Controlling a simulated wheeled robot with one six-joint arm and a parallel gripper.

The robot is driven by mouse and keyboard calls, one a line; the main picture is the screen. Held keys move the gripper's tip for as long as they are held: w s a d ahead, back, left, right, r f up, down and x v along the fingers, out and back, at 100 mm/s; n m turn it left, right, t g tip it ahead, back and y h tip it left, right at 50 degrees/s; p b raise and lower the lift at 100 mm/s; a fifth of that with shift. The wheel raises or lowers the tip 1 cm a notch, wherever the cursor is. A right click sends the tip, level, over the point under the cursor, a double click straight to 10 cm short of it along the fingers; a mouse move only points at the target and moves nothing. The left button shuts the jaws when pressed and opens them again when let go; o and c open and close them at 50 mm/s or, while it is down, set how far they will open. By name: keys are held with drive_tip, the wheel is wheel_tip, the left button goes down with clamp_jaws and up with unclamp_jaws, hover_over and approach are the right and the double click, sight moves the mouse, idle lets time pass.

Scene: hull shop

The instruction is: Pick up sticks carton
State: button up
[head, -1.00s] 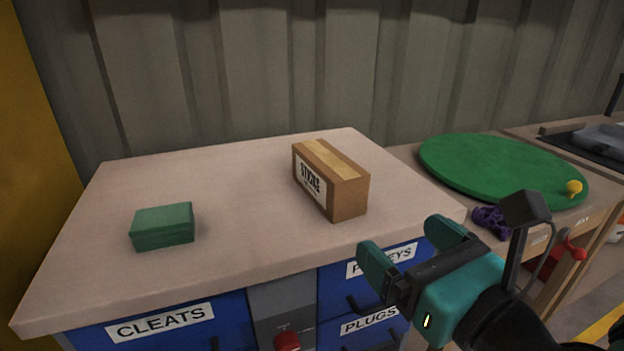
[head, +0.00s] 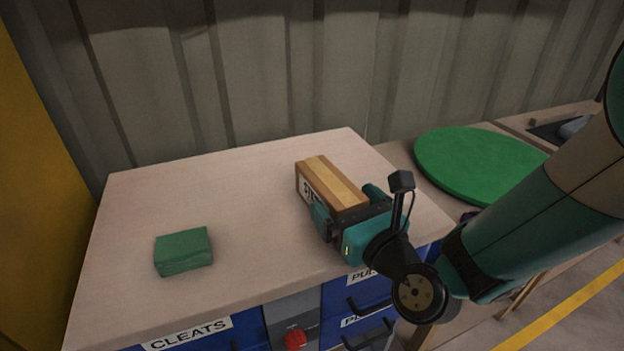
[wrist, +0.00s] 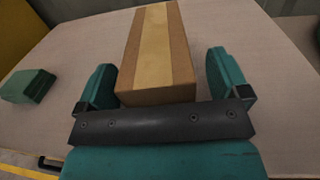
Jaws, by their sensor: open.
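The sticks carton (head: 331,183), a brown box with a tan tape strip on top and a white printed label on its side, lies on the pale worktop. In the wrist view the carton (wrist: 157,55) stretches away from my gripper. My gripper (head: 346,203) is open at the carton's near end. In the wrist view its two teal fingers (wrist: 160,80) stand on either side of that end, with a visible gap on the right and a narrower one on the left. The gripper hides part of the carton's near end and label in the head view.
A green box (head: 184,251) lies on the worktop (head: 240,190) to the left, with clear surface between. Blue drawers, one labelled CLEATS (head: 190,332), are below. A round green board (head: 475,163) is on the bench to the right. A corrugated wall (head: 280,70) stands behind.

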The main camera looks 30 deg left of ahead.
drive_tip(key=shift+w+a, duration=0.1)
drive_tip(key=shift+a, duration=0.15)
drive_tip(key=c, duration=1.1)
drive_tip(key=shift+c, duration=0.2)
drive_tip(key=shift+r, duration=0.2)
